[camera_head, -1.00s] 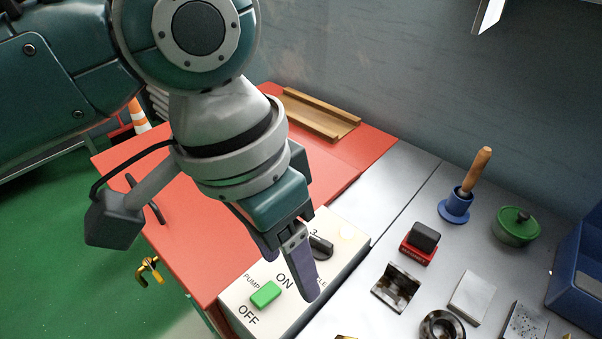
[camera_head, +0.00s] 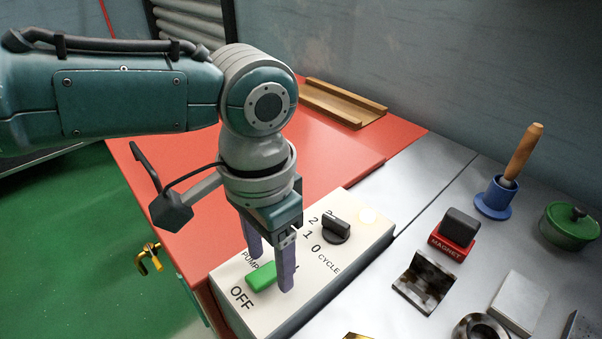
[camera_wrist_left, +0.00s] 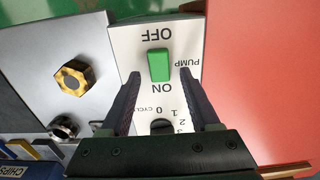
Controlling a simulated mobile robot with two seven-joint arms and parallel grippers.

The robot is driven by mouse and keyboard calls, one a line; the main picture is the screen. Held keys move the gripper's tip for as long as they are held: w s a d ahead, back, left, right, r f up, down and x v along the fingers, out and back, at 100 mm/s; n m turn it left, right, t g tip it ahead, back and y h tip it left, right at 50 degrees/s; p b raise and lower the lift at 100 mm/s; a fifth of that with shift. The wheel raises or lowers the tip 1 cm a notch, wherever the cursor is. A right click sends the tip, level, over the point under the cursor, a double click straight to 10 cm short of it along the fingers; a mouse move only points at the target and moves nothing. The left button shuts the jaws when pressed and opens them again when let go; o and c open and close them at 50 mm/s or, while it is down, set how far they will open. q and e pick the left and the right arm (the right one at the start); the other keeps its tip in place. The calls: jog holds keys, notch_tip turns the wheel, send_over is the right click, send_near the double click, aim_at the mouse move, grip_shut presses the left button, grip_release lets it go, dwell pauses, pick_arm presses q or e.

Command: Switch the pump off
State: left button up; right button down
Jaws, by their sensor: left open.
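The green pump switch (camera_head: 261,277) sits on a cream control box (camera_head: 329,272) between the words ON and OFF. Which way it is tipped I cannot tell. My left gripper (camera_head: 269,268) points down over the box, open and empty, its purple fingers hiding part of the ON and PUMP lettering. In the left wrist view the switch (camera_wrist_left: 158,65) shows between the open fingertips (camera_wrist_left: 160,73), towards the OFF side. Contact with the switch or box is not clear. My right gripper is not in view.
A black cycle dial (camera_head: 336,230) is on the same box. A red magnet block (camera_head: 452,245), a metal angle block (camera_head: 422,283), a blue holder (camera_head: 493,198) and a green pot (camera_head: 569,226) stand to the right. A wooden channel (camera_head: 340,103) lies behind.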

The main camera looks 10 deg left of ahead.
pick_arm(q)
jog(key=shift+f, duration=0.4)
grip_shut()
dwell(0.4)
